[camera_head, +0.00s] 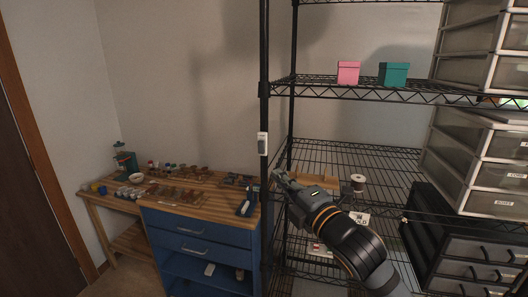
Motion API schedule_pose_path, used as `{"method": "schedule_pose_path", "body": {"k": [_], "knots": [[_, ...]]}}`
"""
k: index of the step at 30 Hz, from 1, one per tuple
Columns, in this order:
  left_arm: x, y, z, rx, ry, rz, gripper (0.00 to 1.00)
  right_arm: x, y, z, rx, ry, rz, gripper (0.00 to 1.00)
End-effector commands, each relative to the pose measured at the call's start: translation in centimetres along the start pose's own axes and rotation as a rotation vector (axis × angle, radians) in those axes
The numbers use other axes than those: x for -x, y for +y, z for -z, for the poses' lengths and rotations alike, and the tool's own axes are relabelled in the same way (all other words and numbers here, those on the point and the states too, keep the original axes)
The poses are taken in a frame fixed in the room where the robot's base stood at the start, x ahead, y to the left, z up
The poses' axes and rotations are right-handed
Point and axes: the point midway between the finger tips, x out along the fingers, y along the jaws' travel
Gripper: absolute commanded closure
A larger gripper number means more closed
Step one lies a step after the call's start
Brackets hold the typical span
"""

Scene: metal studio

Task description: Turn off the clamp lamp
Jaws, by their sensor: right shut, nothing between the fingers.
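I cannot make out a clamp lamp for certain. A small white and grey box (263,143) is fixed to the front black post of the wire rack; I cannot tell whether it is a switch. My right gripper (279,176) is shut and empty. It comes in from the lower right, with its tips near the front post, below the small box and apart from it. It hides part of the middle shelf. My left gripper is not in view.
The black wire rack's middle shelf (345,157) holds a small white-topped item (358,182). Pink (348,72) and teal (393,74) boxes stand above. Drawer units (484,165) fill the right. A wooden-topped blue workbench (200,222) with small items stands left.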

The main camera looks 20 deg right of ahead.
Motion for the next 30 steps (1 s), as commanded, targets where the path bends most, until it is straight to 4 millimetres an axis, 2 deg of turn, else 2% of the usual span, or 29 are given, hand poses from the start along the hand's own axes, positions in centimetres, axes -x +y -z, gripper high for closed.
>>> {"method": "schedule_pose_path", "body": {"k": [5, 11, 22, 30], "knots": [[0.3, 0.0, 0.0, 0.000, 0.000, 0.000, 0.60, -0.5, 0.1, -0.1, -0.007, -0.003, -0.001, 1.00], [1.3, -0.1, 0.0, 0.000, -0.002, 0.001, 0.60, -2.5, 0.3, -0.1, -0.015, -0.002, -0.002, 1.00], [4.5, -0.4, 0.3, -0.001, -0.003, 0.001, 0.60, -10.2, 0.4, 0.0, -0.007, 0.000, 0.002, 1.00], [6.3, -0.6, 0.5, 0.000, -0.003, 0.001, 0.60, -12.6, 0.1, -2.5, -0.001, -0.001, 0.002, 1.00]]}}
